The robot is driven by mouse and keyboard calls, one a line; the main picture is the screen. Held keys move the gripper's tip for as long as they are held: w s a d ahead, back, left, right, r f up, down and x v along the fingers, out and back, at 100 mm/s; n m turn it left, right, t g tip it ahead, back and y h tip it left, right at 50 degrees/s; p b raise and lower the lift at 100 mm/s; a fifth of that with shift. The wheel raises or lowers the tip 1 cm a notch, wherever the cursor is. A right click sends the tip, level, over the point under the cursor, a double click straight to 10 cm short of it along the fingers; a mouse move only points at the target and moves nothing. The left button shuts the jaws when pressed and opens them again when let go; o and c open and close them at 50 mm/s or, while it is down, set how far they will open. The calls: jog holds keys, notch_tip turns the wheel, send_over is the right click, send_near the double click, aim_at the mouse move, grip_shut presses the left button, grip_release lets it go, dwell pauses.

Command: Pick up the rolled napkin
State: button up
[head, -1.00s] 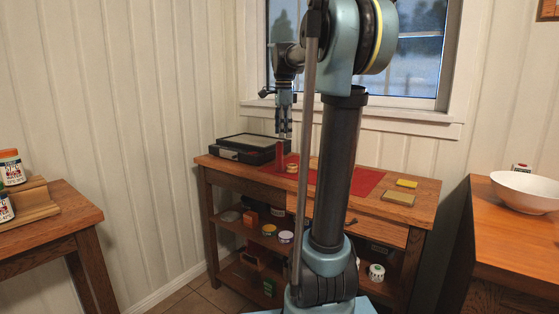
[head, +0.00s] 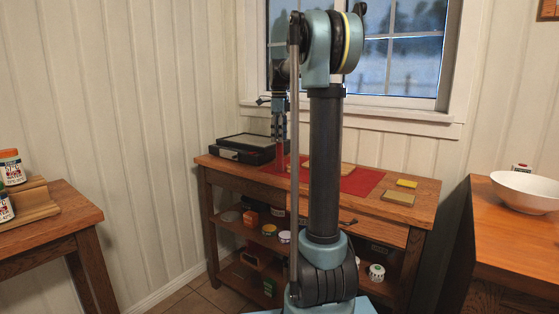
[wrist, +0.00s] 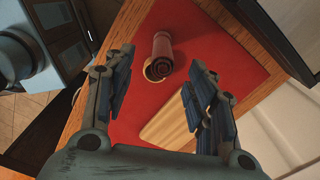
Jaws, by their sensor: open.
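The rolled napkin (wrist: 162,46) is a dark red roll. In the wrist view its spiral end faces me, and it shows between and just beyond the fingertips of my gripper (wrist: 160,69). A tan ring (wrist: 152,71) shows beside its near end; I cannot tell whether it is around the napkin. In the head view the napkin (head: 280,157) stands upright on the red mat, and my gripper (head: 279,138) points down just above it. The fingers are apart with nothing held between them.
The red mat (wrist: 225,50) lies on the wooden table (head: 235,172). A wooden board (wrist: 172,118) lies on the mat near the napkin. A black case (head: 247,148) sits at the table's left end. A yellow block (head: 407,183) and a tan block (head: 397,199) lie at the right.

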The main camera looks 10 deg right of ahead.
aim_at(279, 156)
notch_tip(279, 156, down, 5)
jog(key=shift+r, duration=0.15)
jog(key=shift+w+f, duration=0.15)
jog(key=shift+f, duration=1.15)
jog(key=shift+w+f, duration=0.1)
jog(key=shift+f, duration=1.2)
jog(key=c, duration=1.1)
